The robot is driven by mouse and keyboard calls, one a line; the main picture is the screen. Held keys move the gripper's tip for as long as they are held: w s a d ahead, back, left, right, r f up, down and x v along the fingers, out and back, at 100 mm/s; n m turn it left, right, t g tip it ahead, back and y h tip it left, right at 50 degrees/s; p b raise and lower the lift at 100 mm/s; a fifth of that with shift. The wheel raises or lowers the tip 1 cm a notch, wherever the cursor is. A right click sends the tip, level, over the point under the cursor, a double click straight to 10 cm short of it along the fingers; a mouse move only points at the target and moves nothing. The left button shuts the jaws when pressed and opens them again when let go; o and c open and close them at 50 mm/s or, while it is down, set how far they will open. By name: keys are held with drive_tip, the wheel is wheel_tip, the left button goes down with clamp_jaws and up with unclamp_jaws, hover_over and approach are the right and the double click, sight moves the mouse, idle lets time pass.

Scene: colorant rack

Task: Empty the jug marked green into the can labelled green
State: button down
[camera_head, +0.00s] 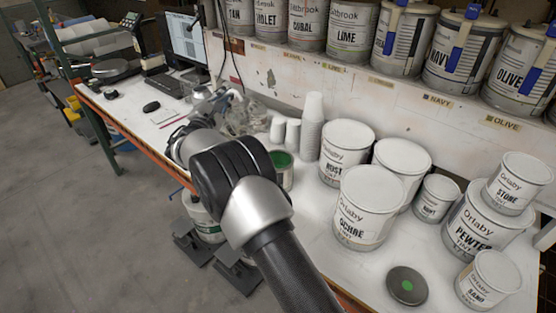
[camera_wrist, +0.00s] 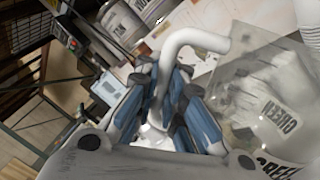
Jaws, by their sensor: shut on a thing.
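My gripper (camera_wrist: 165,105) is shut on the pale, bent handle (camera_wrist: 195,38) of a clear jug (camera_wrist: 238,70). The jug fills the right of the wrist view and looks tilted there. In the head view the clear jug (camera_head: 238,116) is above the bench, partly behind my arm. Dark lettering reading GREEN shows at the right of the wrist view; whether it is on the jug or seen through it is unclear. An open can with green at its top (camera_head: 282,161) stands on the bench, right of my wrist and partly hidden by it. Its label is not readable.
Stacked white cups (camera_head: 313,120) stand behind the open can. The OCHRE can (camera_head: 362,210) and several other white cans crowd the right. A grey disc with a green dot (camera_head: 407,286) lies in front. A keyboard (camera_head: 163,86) and monitor (camera_head: 186,40) are at the back left.

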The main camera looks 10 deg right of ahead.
drive_tip(key=shift+s+d+r+m, duration=0.35)
drive_tip(key=shift+d+m, duration=0.2)
drive_tip(key=shift+m, duration=0.25)
idle(0.9)
